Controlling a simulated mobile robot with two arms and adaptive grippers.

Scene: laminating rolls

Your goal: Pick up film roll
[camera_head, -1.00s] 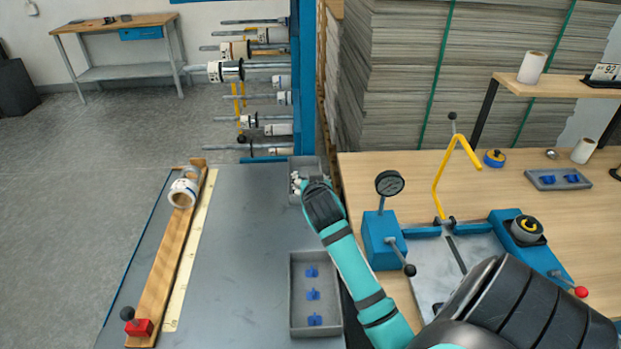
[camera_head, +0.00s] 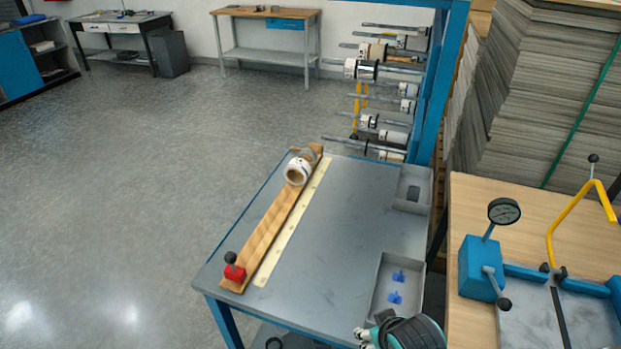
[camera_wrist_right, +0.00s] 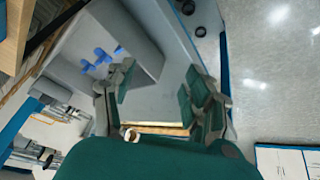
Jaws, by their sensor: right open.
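A white film roll (camera_head: 298,170) with a tan core lies at the far end of a wooden board (camera_head: 268,238) on the grey table. More film rolls (camera_head: 362,70) sit on the rods of a blue rack behind the table. My right gripper (camera_head: 366,336) is at the table's front right, by the near end of the grey tray. It is well apart from the rolls. In the right wrist view its fingers (camera_wrist_right: 160,98) are spread and nothing is between them. A small ring-like roll end (camera_wrist_right: 130,134) shows beyond. My left gripper is out of view.
The grey tray (camera_head: 375,290) holds blue clips (camera_head: 397,277). A smaller grey tray (camera_head: 412,188) stands at the far right corner. A red clamp (camera_head: 234,270) with a black knob sits at the board's near end. The table's middle is clear.

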